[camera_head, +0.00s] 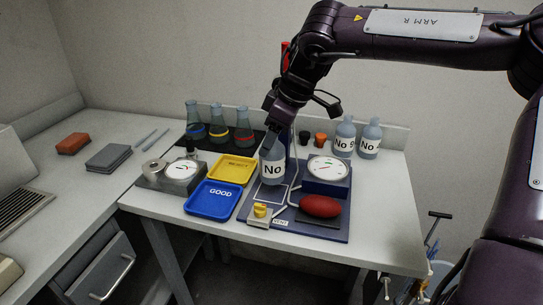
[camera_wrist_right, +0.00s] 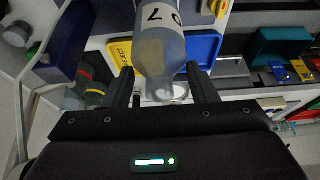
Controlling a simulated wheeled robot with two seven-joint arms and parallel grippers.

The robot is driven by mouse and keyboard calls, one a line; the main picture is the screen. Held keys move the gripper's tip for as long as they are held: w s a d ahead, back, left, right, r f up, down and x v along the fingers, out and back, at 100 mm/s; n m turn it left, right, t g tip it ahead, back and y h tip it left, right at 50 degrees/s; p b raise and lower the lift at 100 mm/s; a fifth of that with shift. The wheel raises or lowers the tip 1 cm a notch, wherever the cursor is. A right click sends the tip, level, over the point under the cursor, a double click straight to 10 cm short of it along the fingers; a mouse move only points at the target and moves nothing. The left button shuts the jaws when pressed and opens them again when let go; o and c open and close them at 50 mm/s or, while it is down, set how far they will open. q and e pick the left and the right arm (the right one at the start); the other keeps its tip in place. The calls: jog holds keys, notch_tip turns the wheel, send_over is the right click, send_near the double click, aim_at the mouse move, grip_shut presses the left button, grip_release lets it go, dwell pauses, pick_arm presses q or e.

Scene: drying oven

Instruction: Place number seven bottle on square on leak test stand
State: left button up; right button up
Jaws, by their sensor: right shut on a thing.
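The number seven bottle (camera_head: 271,172) is a grey-blue bottle with a white label. In the wrist view the label on the bottle (camera_wrist_right: 160,45) shows a 7. My right gripper (camera_head: 272,138) is shut on it near its neck, from above and behind; the fingers (camera_wrist_right: 163,88) flank the neck in the wrist view. The bottle looks upright over the back part of the white-outlined square (camera_head: 283,203) on the blue-grey leak test stand (camera_head: 318,231). I cannot tell whether its base touches the stand. My left gripper is out of view.
The stand carries a round dial (camera_head: 327,168), a red oval pad (camera_head: 320,206), a bent tube and a yellow knob (camera_head: 260,210). A blue GOOD tray (camera_head: 213,206) and a yellow tray (camera_head: 232,169) lie left. Two other labelled bottles (camera_head: 345,140) and flasks (camera_head: 218,130) stand behind.

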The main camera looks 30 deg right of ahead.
aim_at(272, 155)
jog(key=shift+f, duration=2.35)
jog(key=o, duration=1.2)
jog(key=shift+o, duration=0.2)
